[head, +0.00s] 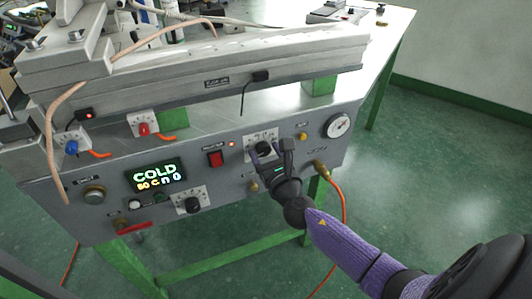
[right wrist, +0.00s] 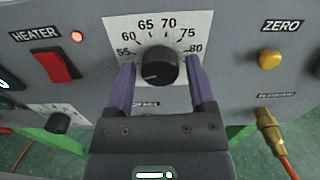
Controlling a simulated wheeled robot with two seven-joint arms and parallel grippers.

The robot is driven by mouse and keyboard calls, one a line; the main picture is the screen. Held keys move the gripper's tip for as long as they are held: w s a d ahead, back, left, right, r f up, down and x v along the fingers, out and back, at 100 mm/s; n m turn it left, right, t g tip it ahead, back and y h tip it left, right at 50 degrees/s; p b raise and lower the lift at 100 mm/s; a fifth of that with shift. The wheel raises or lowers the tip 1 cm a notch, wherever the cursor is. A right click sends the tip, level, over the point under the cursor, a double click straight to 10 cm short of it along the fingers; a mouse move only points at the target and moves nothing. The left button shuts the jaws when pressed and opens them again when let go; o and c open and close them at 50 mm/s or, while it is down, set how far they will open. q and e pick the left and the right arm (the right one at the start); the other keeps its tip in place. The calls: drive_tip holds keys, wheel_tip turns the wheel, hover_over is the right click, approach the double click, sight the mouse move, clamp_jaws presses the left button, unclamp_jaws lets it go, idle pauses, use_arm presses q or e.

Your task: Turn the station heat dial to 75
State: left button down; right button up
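The station heat dial is a round black knob (right wrist: 157,66) on a white scale plate (right wrist: 120,25) marked from 55 to 80. A faint light mark on the knob's face seems to point to the lower left, away from the numbers. In the head view the dial's plate (head: 260,134) is partly hidden by my right gripper (head: 268,153). In the right wrist view the purple fingers of my right gripper (right wrist: 163,88) are open, one on each side of the knob, with gaps between them and it. My left gripper is not in view.
The display (head: 156,174) reads COLD and 50 C. A red heater switch (right wrist: 57,66) with a lit lamp is left of the dial. A yellow ZERO button (right wrist: 270,59) and brass hose fitting (right wrist: 268,120) are right. Another black knob (head: 192,204) sits lower left.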

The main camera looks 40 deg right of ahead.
clamp_jaws()
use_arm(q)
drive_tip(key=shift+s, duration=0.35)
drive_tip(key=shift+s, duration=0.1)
